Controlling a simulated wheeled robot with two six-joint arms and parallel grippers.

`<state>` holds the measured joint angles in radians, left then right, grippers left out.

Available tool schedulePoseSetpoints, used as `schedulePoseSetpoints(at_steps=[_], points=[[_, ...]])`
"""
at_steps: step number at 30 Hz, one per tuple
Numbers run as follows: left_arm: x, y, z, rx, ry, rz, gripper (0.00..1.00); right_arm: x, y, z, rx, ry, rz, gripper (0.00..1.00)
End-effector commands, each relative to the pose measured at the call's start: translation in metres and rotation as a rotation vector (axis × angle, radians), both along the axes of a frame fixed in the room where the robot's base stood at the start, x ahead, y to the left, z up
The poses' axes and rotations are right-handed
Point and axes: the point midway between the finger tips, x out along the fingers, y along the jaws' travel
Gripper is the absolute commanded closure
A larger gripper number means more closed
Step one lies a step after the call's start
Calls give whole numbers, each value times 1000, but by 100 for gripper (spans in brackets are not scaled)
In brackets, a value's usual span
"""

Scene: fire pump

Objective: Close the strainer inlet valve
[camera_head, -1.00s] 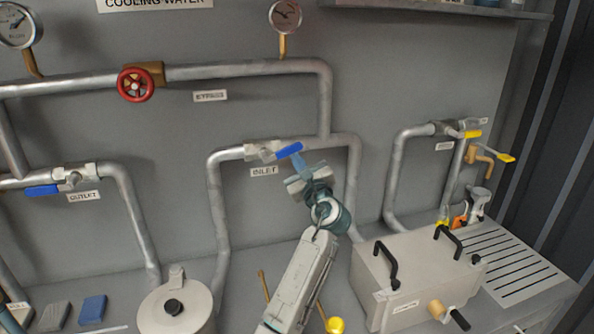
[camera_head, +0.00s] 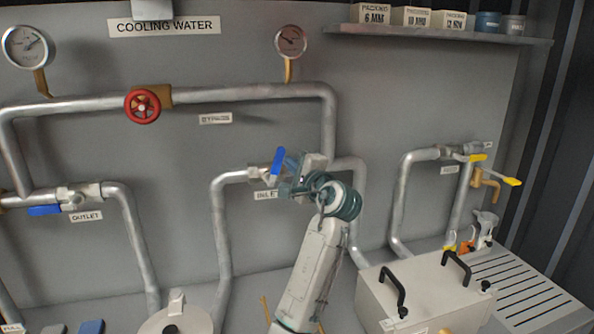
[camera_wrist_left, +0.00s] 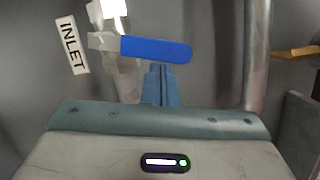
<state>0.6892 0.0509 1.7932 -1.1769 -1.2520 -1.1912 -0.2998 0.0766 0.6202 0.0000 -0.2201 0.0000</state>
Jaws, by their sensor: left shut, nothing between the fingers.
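The inlet valve's blue lever (camera_head: 278,161) stands steeply upright on the pipe, above the partly covered INLET label (camera_head: 265,196). In the left wrist view the lever (camera_wrist_left: 157,50) crosses the upper middle, with the INLET label (camera_wrist_left: 72,45) to its left. My left gripper (camera_head: 287,183) is at the lever's lower right side, its fingers shut and empty. In the left wrist view the shut blue fingertips (camera_wrist_left: 158,72) are just under the lever, at or very near its lower edge. My right gripper is not in view.
The outlet valve's blue lever (camera_head: 44,211) lies along its pipe at left. A red bypass wheel (camera_head: 142,106) is on the upper pipe. A pale box with black handles (camera_head: 425,290) stands at lower right. Yellow-handled taps (camera_head: 511,182) are at far right.

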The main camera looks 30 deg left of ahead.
Motion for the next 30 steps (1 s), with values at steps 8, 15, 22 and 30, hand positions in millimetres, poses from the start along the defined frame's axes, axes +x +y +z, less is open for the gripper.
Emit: schedulePoseSetpoints(at_steps=[8,15,22,30], points=[[-9,8,9,-109,-130,2,100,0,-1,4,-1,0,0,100],[-13,11,11,-107,-124,0,100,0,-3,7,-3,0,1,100],[-15,13,11,-106,-124,0,100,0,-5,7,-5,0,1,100],[-15,13,12,-105,-123,0,100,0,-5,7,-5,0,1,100]])
